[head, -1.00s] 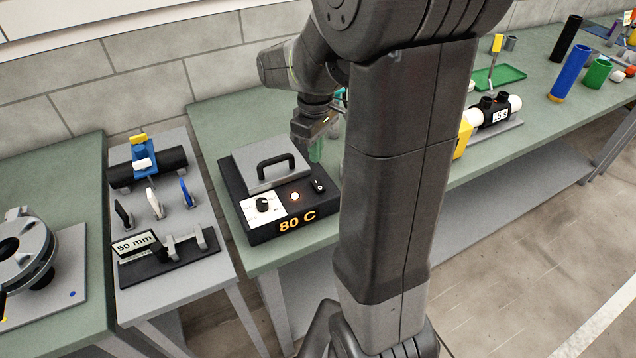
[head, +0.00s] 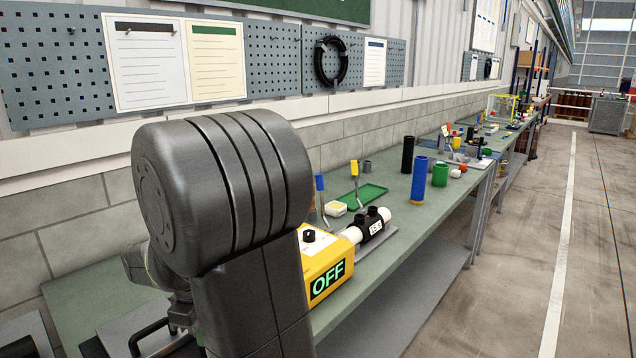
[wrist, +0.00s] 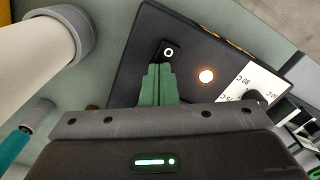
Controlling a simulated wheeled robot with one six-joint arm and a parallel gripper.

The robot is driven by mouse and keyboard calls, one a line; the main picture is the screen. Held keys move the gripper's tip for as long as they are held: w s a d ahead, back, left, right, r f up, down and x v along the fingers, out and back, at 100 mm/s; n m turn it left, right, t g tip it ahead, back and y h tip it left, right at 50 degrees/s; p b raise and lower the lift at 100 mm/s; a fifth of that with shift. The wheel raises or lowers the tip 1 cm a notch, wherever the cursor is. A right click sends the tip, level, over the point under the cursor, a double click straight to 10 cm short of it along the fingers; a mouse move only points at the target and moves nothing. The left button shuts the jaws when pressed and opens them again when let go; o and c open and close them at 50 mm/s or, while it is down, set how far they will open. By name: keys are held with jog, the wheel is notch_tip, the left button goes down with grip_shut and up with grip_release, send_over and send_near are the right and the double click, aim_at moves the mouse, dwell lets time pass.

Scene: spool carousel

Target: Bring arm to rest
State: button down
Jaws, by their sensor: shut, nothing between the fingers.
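My gripper (wrist: 158,82) shows in the wrist view with its green fingers together and nothing between them. It is above the black heater box, over or close to the rocker switch (wrist: 168,52); I cannot tell whether it touches. The black heater box (wrist: 135,70) has a lit round lamp (wrist: 206,76) and a white dial plate (wrist: 250,85). In the head view my arm fills the left and hides the gripper. Only part of the box's dark handle (head: 150,335) shows at the bottom left there.
A white cylinder with a grey collar (wrist: 40,45) is close to my gripper on the left. A yellow box reading OFF (head: 325,275) stands on the green bench right of my arm. Beyond it are a green tray (head: 362,195) and blue tube (head: 419,180). The floor aisle is clear.

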jog(key=shift+r, duration=0.15)
notch_tip(320, 180, up, 8)
jog(key=s+d+p, duration=0.1)
jog(key=d+p, duration=0.1)
jog(key=p, duration=0.4)
jog(key=shift+s, duration=0.3)
dwell(1.6)
